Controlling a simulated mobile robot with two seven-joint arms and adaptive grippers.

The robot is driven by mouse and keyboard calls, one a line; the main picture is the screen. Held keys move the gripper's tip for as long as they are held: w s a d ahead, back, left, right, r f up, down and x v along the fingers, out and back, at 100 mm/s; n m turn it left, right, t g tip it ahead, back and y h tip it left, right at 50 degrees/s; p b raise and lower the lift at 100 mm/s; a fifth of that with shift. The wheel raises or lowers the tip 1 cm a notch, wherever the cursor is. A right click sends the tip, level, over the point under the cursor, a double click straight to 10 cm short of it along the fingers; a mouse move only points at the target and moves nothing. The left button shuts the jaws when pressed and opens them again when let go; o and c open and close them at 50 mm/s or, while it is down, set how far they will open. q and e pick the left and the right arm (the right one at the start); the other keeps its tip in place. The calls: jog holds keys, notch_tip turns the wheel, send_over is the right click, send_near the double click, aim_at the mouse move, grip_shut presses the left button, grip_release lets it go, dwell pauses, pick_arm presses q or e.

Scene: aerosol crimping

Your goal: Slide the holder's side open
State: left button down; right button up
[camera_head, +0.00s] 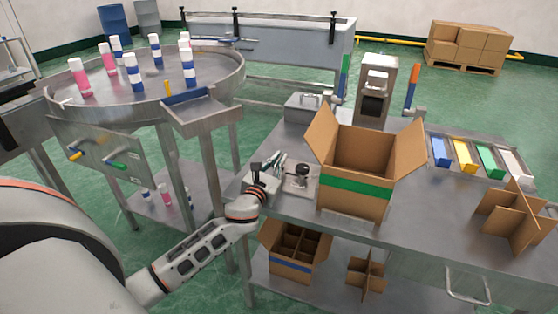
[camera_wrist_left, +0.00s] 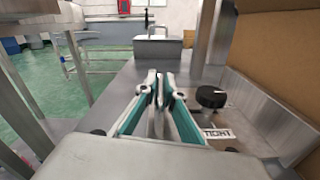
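The holder (camera_head: 300,182) seems to be the low metal fixture with a black knob (camera_wrist_left: 210,97) on the table's near left part. A white label (camera_wrist_left: 214,133) with dark lettering lies beside the knob. My left gripper (camera_head: 278,163) is at the left side of this fixture. In the left wrist view its two fingers (camera_wrist_left: 160,82) are nearly together, left of the knob, with only a narrow gap. I cannot make out any part of the holder clearly between them. The holder's sliding side is not clearly visible. My right gripper is not in view.
An open cardboard box (camera_head: 355,182) with a green band stands just right of the holder. A grey lidded box (camera_head: 302,108) and a crimping machine (camera_head: 374,92) stand behind. The round table (camera_head: 140,92) with cans is at the left. Cardboard dividers (camera_head: 514,218) stand at the right.

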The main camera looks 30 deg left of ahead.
pick_arm(q)
jog(key=shift+s+a+r, duration=0.1)
jog(key=shift+a, duration=0.3)
jog(key=a, duration=0.2)
jog(key=s+a+p, duration=0.1)
jog(key=a, duration=0.1)
jog(key=shift+a, duration=0.25)
jog(key=shift+s+a, duration=0.1)
jog(key=shift+a, duration=0.2)
jog(key=c, duration=2.1)
grip_release()
jog(key=shift+a, duration=0.1)
jog(key=shift+c, duration=0.2)
jog(key=shift+s+d+f, duration=0.2)
jog(key=shift+s+d, duration=0.05)
jog(key=shift+s, duration=0.25)
jog(key=v, duration=1.1)
jog(key=shift+r, duration=0.1)
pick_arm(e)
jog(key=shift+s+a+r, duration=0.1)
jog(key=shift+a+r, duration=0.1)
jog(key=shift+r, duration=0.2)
